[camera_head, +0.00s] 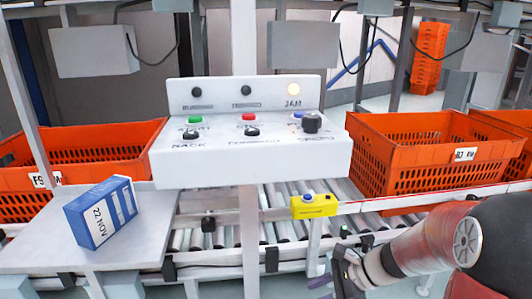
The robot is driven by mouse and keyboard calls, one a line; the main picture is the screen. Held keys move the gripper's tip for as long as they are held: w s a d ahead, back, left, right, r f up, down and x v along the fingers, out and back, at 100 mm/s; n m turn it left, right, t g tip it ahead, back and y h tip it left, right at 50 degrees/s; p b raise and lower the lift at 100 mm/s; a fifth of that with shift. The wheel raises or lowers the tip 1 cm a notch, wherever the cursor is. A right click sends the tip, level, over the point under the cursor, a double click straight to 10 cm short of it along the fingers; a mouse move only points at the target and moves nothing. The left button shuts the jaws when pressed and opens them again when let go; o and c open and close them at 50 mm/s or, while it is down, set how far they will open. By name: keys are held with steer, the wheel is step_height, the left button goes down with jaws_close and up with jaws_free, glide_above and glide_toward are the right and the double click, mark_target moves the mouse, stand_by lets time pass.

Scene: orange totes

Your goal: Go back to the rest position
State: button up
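My arm comes in from the lower right, and my gripper (340,271) is at its end, low in the picture in front of the conveyor's front rail. It is small, dark and partly cut off by the bottom edge. I cannot tell whether its fingers are open or shut, and I see no object held in it. It is well below and to the right of the white control box (250,160), apart from it.
A blue box (87,226) marked 22 NOV stands on a grey side shelf (150,245). Orange totes stand at left (115,135) and right (390,130) by the roller conveyor (280,225). A yellow button box (314,207) sits on the front rail, near my arm.

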steer(key=s+d+r+n+t+h, duration=0.3)
steer(key=s+r+n+h, duration=0.6)
steer(key=s+r+n, duration=0.4)
steer(key=s+n, duration=0.2)
steer(key=n, duration=0.2)
steer(key=shift+s+n+t, duration=0.3)
steer(key=shift+s+n, duration=0.05)
steer(key=shift+n, duration=0.05)
